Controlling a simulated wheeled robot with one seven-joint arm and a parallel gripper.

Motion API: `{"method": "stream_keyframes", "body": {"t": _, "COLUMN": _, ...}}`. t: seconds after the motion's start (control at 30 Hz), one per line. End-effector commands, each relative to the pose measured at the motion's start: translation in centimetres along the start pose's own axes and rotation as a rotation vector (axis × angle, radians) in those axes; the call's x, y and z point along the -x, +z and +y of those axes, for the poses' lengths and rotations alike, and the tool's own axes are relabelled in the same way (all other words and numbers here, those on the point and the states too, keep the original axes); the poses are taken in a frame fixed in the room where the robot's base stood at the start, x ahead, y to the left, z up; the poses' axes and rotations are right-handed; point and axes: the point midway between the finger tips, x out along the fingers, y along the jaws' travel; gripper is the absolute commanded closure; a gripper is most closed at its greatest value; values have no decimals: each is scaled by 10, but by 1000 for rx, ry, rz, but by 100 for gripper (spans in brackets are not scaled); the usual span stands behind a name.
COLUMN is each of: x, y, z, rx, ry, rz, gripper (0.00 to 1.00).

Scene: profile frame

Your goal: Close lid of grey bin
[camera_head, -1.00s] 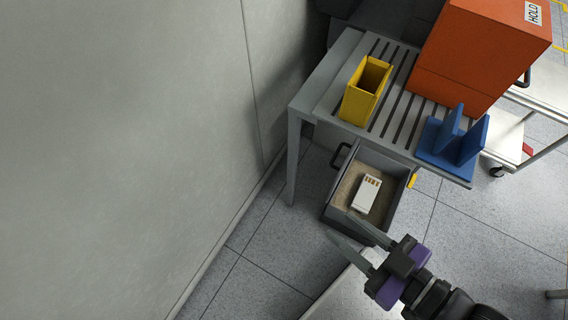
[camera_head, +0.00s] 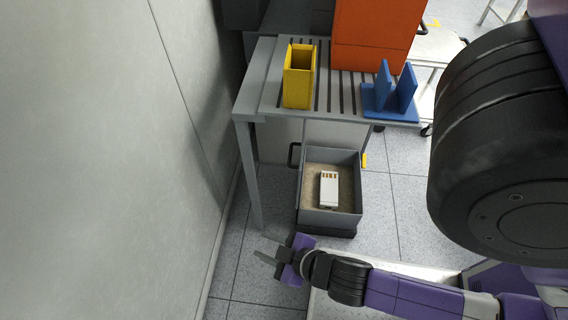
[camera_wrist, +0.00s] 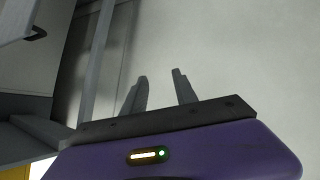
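The grey bin (camera_head: 312,216) stands open on the floor below the front edge of the slatted table. Its inside shows sand-coloured material and a white block-like item (camera_head: 329,188). A black handle (camera_head: 294,155) is at its back left, and a yellow tab (camera_head: 363,160) is at its right. I cannot clearly tell a raised lid from the panels behind. My gripper (camera_head: 264,250) is in front and left of the bin, apart from it, pointing left toward the wall. In the wrist view my gripper (camera_wrist: 159,85) has its fingers apart with nothing between them.
The grey slatted table (camera_head: 270,75) holds a yellow open box (camera_head: 299,88), a blue stand (camera_head: 390,113) and a large orange box (camera_head: 375,40). A table leg (camera_head: 249,175) stands left of the bin. A plain wall (camera_head: 100,160) runs along the left. Floor right of the bin is clear.

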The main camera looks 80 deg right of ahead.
Motion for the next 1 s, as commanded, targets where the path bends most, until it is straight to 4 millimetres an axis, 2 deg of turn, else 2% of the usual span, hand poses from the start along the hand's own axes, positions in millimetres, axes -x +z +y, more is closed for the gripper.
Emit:
{"method": "stream_keyframes", "body": {"t": 0.03, "x": -28, "y": 18, "z": 3, "rx": 7, "ry": 43, "rz": -31, "gripper": 66}}
{"method": "stream_keyframes", "body": {"t": 0.13, "x": -75, "y": 47, "z": 23, "rx": 28, "ry": 158, "rz": -119, "gripper": 66}}
{"method": "stream_keyframes", "body": {"t": 0.2, "x": -106, "y": 66, "z": 43, "rx": 38, "ry": 254, "rz": -185, "gripper": 66}}
{"method": "stream_keyframes", "body": {"t": 0.3, "x": -143, "y": 86, "z": 77, "rx": 43, "ry": 406, "rz": -276, "gripper": 66}}
{"method": "stream_keyframes", "body": {"t": 0.43, "x": -177, "y": 105, "z": 130, "rx": 35, "ry": 625, "rz": -385, "gripper": 66}}
{"method": "stream_keyframes", "body": {"t": 0.57, "x": -192, "y": 112, "z": 185, "rx": 12, "ry": 857, "rz": -477, "gripper": 66}}
{"method": "stream_keyframes", "body": {"t": 0.7, "x": -191, "y": 110, "z": 228, "rx": -18, "ry": 1059, "rz": -540, "gripper": 66}}
{"method": "stream_keyframes", "body": {"t": 0.8, "x": -187, "y": 106, "z": 246, "rx": -32, "ry": 1148, "rz": -563, "gripper": 66}}
{"method": "stream_keyframes", "body": {"t": 1.0, "x": -183, "y": 106, "z": 262, "rx": -42, "ry": 1206, "rz": -579, "gripper": 66}}
